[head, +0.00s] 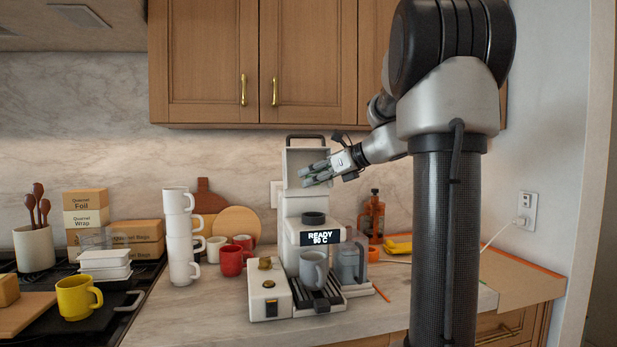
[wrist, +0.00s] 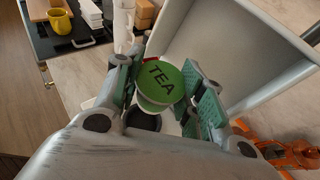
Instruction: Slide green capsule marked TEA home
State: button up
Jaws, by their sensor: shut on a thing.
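The green capsule (wrist: 161,82) is in the wrist view, its round lid marked TEA facing the camera. My gripper (wrist: 163,95) is shut on it, with one finger on each side. In the head view my gripper (head: 318,172) is in front of the raised lid of the white coffee machine (head: 292,205), above its top opening; the capsule cannot be made out there. The machine's dark round opening (head: 313,218) is on its top, and a dark round shape (wrist: 143,120) shows below the capsule in the wrist view. The display reads READY 90 C or similar.
A grey mug (head: 313,270) stands on the machine's drip tray. A small white box (head: 269,290) is at its left and a grey pitcher (head: 351,262) at its right. Stacked white cups (head: 180,235) and red mugs (head: 231,260) stand further left. The raised lid (wrist: 225,45) is close beside my fingers.

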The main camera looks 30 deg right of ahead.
jog(key=shift+f, duration=2.95)
jog(key=shift+s+f, duration=0.1)
jog(key=shift+f, duration=0.8)
jog(key=o, duration=0.8)
jog(key=v, duration=1.2)
jog(key=shift+f, duration=0.1)
